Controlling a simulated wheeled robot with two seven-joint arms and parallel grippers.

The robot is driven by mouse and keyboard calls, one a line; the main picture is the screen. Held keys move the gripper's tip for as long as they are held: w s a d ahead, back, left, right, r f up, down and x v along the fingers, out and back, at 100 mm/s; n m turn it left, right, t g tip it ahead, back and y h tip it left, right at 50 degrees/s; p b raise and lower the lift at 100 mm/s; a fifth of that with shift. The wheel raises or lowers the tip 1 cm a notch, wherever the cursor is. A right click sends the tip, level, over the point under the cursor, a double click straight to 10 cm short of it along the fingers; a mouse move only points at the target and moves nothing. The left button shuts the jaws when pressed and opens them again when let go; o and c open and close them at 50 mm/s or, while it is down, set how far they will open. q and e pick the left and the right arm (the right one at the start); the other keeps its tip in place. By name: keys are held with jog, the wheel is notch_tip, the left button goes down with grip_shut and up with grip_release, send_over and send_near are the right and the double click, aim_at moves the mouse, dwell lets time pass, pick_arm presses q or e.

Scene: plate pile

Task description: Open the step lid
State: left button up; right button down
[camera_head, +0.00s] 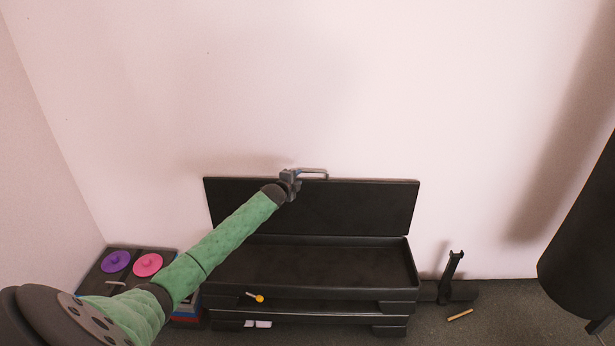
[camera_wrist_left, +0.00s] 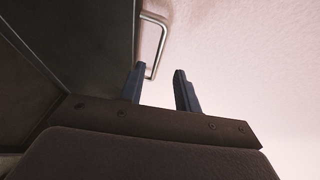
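The step lid (camera_head: 355,207) is a dark flat panel standing raised at the back of the black step box (camera_head: 315,264), close to the wall. The box's inside shows and looks empty. A metal handle (camera_head: 318,171) sticks up at the lid's top edge. My left gripper (camera_head: 294,178) is at the handle's left end. In the left wrist view the two fingers (camera_wrist_left: 159,88) are apart. The handle (camera_wrist_left: 161,45) reaches down to the left finger; whether it touches is unclear. The lid (camera_wrist_left: 82,38) fills the upper left there. My right gripper is not in view.
A dark unit with a purple disc (camera_head: 116,261) and a pink disc (camera_head: 148,264) stands at the left. A yellow-ended stick (camera_head: 258,298) lies at the box's front. A black upright part (camera_head: 451,275) and a wooden stick (camera_head: 460,315) are at the right. A large dark cylinder (camera_head: 585,245) stands far right.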

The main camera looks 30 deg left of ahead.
pick_arm(q)
jog(key=d+x, duration=0.1)
jog(key=x, duration=0.5)
jog(key=shift+w+a, duration=0.3)
jog(key=shift+a, duration=0.2)
jog(key=shift+f, duration=0.1)
jog(key=shift+p, duration=0.3)
grip_shut()
